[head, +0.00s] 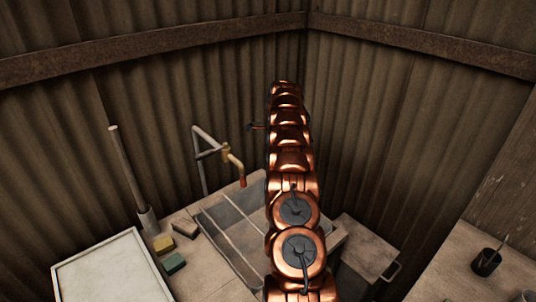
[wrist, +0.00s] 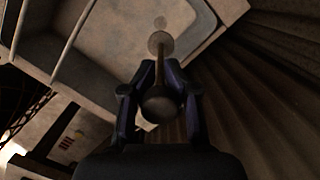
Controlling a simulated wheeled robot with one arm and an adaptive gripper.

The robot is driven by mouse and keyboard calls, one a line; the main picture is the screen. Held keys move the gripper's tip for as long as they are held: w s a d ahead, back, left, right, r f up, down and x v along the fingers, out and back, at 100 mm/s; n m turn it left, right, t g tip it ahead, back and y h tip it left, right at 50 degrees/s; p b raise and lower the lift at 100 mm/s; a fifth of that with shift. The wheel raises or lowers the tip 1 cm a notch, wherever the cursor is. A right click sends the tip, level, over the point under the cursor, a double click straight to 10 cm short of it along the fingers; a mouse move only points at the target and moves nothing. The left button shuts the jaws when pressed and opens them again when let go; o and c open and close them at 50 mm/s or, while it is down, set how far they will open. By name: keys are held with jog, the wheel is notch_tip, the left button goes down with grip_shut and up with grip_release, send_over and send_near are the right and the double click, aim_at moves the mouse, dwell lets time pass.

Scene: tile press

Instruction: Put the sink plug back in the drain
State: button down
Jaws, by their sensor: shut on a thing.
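In the wrist view my gripper (wrist: 160,70) is shut on the sink plug (wrist: 160,42). The plug has a dark round knob close to the camera, a thin stem between my fingers and a pale disc at the far end. The disc points toward the sink basin (wrist: 195,22). A faint round spot (wrist: 159,21), perhaps the drain, shows just beyond the disc; I cannot tell whether the disc touches the basin floor. In the head view the sink (head: 215,222) is partly covered by my copper arm. My gripper and the plug are not clearly visible there.
A pale tray (head: 112,272), a yellow sponge (head: 163,243), a green sponge (head: 174,264) and a tall rod (head: 127,170) are at left. A black cup (head: 486,262) stands on the right counter. Corrugated walls close the corner.

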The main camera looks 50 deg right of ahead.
notch_tip(320, 180, down, 7)
jog(key=shift+r+b, duration=0.1)
jog(key=shift+b, duration=0.9)
jog(key=shift+f, duration=3.15)
notch_tip(320, 180, down, 11)
jog(key=b, duration=0.4)
jog(key=shift+f, duration=0.2)
jog(key=shift+a+f+b, duration=0.15)
jog(key=shift+f+b, duration=0.3)
jog(key=shift+b, duration=0.05)
jog(key=c, duration=0.8)
grip_release()
